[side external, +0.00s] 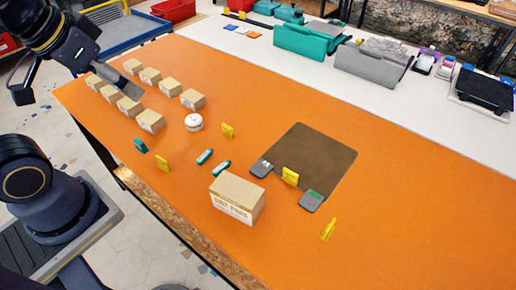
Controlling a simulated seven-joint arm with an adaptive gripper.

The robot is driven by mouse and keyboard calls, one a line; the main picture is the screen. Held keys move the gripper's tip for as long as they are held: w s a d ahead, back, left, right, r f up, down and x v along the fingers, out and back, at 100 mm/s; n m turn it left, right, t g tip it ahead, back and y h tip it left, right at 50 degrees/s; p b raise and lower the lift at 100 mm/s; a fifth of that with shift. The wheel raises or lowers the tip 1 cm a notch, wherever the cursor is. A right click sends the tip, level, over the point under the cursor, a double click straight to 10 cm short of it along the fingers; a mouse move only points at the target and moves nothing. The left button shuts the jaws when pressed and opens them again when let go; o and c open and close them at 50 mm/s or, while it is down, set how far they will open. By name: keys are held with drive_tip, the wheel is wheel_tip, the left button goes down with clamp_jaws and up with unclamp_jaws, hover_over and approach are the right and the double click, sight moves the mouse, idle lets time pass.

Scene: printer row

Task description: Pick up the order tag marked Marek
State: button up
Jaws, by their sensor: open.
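Several small yellow tags stand on the orange table (400,222): one by the white round item (227,130), one at the left (163,163), one at the brown mat's front edge (290,176) and one at the right front (328,228). A teal piece (140,145) of similar size stands near the left edge. No name is readable on any of them, so I cannot tell which is marked Marek. My gripper (76,94) is open at the upper left, beside the small cardboard boxes and well away from most tags. It holds nothing visible.
Small cardboard boxes (151,121) stand in two rows at the left. A white round item (194,122), teal-and-white pieces (221,168) and a larger carton (237,197) stand mid-table. Dark grey blocks (311,201) sit by the brown mat (318,150). The right front is mostly clear.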

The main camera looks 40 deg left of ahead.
drive_tip(key=w+r, duration=0.4)
drive_tip(key=g, duration=0.5)
hover_over(228, 126)
wheel_tip(228, 126, down, 16)
drive_tip(key=shift+g, duration=0.3)
drive_tip(key=f, duration=1.5)
drive_tip(key=shift+s+f, duration=0.25)
drive_tip(key=shift+s, duration=0.05)
drive_tip(key=shift+w+a+f, duration=0.1)
drive_tip(key=shift+w+f, duration=0.05)
drive_tip(key=shift+f, duration=1.35)
drive_tip(key=shift+w+f, duration=0.15)
drive_tip(key=shift+f, duration=1.35)
drive_tip(key=c, duration=0.9)
drive_tip(key=shift+o, duration=0.2)
